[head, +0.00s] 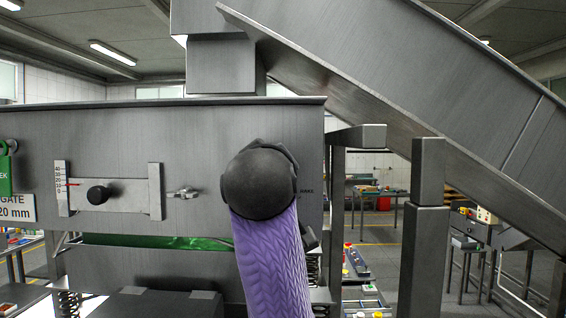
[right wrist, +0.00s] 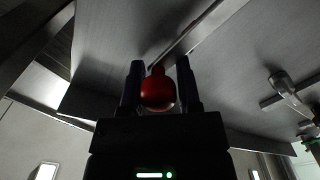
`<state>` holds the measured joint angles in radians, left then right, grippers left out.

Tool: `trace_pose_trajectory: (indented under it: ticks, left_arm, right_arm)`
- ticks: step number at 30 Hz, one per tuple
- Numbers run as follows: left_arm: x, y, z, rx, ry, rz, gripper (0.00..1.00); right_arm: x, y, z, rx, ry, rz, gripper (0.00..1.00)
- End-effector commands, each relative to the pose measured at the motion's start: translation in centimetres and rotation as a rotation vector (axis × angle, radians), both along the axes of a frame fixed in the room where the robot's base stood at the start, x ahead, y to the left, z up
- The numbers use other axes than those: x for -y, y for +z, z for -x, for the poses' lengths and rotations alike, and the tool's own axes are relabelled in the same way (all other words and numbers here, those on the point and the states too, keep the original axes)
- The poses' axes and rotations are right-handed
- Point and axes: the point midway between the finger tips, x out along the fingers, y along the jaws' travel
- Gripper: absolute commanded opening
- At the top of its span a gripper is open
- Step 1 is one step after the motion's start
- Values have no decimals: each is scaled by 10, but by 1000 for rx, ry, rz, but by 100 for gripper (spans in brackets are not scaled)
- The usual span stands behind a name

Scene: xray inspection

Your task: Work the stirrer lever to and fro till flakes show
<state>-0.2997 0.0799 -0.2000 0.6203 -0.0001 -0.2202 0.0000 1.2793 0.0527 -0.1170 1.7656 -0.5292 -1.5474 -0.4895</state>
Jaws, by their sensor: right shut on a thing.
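A round red knob (right wrist: 158,93), which looks like the end of the stirrer lever, shows in the right wrist view. My right gripper (right wrist: 160,75) is shut on it, with one dark finger on each side. The rest of the lever is hard to make out. In the head view my purple-sleeved arm with its dark round joint covers the right part of the grey hopper (head: 120,130), and hides the right gripper and knob. A shiny green strip (head: 150,242) shows in the gap under the hopper; I cannot make out separate flakes. My left gripper is not in view.
A gate slide with a black knob (head: 98,195) and a scale (head: 62,188) is on the hopper front. A sloping grey chute (head: 400,110) runs down to the right, with a grey post (head: 425,230) below it. Tables stand farther back.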

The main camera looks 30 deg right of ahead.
Motion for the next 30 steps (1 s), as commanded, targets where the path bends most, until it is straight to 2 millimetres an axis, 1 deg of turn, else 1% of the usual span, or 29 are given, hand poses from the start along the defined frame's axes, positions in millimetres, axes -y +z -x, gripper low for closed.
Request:
trace_pose_trajectory:
  ticks: [1, 9, 21, 22, 23, 24, 26, 30]
  left_arm:
    - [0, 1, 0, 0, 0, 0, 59]
    - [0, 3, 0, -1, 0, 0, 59]
    - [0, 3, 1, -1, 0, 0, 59]
    - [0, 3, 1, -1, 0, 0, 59]
    - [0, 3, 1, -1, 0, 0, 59]
    - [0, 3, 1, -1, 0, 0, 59]
    - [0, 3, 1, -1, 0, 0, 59]
    - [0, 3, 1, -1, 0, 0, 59]
  right_arm:
    - [-1, -4, -2, -22, -2, 10, 0]
    - [-5, -5, -5, -49, -2, 51, 0]
    - [-6, -5, -5, -52, -1, 54, 0]
    - [-6, -5, -5, -52, -1, 54, 49]
    - [-6, -5, -5, -50, 0, 54, 55]
    - [-6, -5, -5, -49, 0, 53, 64]
    - [-6, -4, -5, -46, 0, 54, 75]
    - [-6, -2, -4, -43, 0, 55, 75]
